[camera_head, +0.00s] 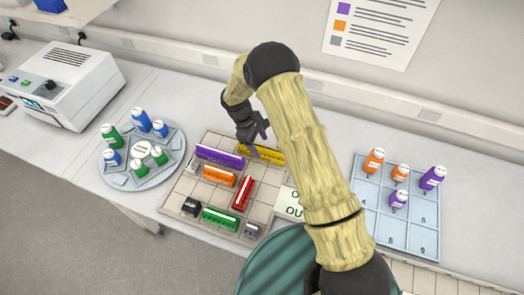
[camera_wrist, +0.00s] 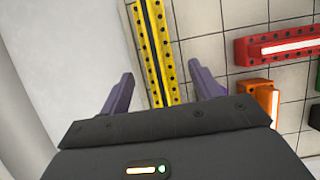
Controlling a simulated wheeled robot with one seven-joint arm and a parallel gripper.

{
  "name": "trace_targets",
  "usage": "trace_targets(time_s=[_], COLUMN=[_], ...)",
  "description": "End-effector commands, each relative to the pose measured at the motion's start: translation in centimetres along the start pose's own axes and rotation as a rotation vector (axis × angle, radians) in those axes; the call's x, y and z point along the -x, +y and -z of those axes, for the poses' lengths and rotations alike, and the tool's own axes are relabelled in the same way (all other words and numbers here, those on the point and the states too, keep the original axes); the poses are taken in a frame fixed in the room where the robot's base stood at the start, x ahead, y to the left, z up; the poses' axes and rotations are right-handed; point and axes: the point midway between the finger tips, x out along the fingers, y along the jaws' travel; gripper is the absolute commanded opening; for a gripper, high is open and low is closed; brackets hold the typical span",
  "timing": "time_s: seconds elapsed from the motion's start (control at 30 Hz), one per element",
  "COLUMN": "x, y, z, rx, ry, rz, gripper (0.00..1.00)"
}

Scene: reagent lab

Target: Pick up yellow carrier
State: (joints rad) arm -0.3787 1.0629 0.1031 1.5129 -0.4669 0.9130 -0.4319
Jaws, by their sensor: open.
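The yellow carrier (camera_head: 265,155) is a long bar with dark holes at the back right of the tiled board (camera_head: 179,200). My gripper (camera_head: 252,138) is just above it, pointing down, and hides part of it in the head view. In the wrist view the yellow carrier (camera_wrist: 155,50) runs away from me between the two open purple-grey fingers of my gripper (camera_wrist: 160,85). The fingers stand to either side of it, apart from it, and nothing is held. Its near end is hidden by the gripper body.
Purple (camera_head: 220,156), orange (camera_head: 219,175), red (camera_head: 243,194) and green (camera_head: 220,219) carriers share the board. A round rack (camera_head: 118,177) with bottles stands left. A blue gridded tray (camera_head: 415,225) with orange and purple bottles stands right. The wall is close behind.

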Motion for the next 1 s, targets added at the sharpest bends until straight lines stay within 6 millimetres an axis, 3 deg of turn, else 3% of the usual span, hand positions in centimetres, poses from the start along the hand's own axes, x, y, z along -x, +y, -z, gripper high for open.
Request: trace_targets(time_s=[0.4, 0.9, 0.93, 1.0], x=[-4.3, -4.3, -4.3, -4.3], y=[0.1, 0.2, 0.2, 0.2], z=[-0.2, -0.2, -0.2, -0.2], rx=[0.0, 0.0, 0.0, 0.0], ry=[-0.001, 0.0, 0.0, 0.0], rz=[0.002, 0.001, 0.001, 0.001], gripper=[0.64, 0.64, 0.62, 0.48])
